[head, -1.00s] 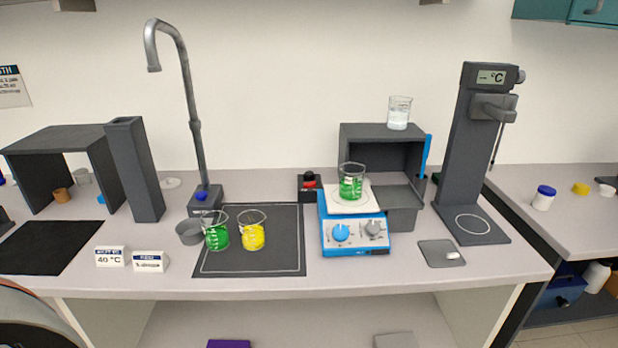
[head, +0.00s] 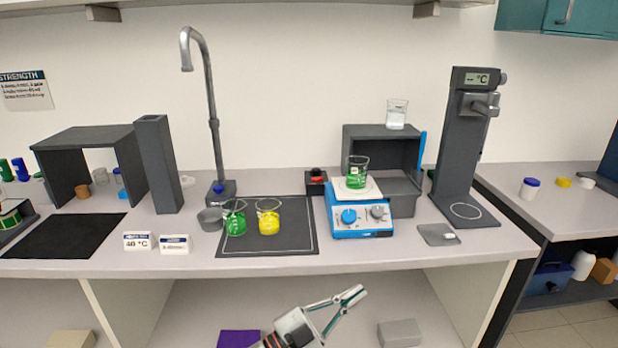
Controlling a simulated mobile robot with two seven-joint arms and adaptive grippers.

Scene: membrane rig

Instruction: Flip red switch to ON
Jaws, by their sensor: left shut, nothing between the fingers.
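The red switch (head: 316,178) is a small red part on a dark box at the back of the bench, just left of the blue hot plate. It is too small to tell its position. My left gripper (head: 355,294) is shut and empty, low in front of the bench's front edge. It is well below and in front of the switch, apart from it. My right gripper is not in view.
The blue hot plate (head: 360,223) carries a beaker of green liquid (head: 357,176). Beakers of green (head: 235,221) and yellow liquid (head: 268,222) stand on a dark mat (head: 295,238) left of it. A tall tap (head: 216,140) rises behind.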

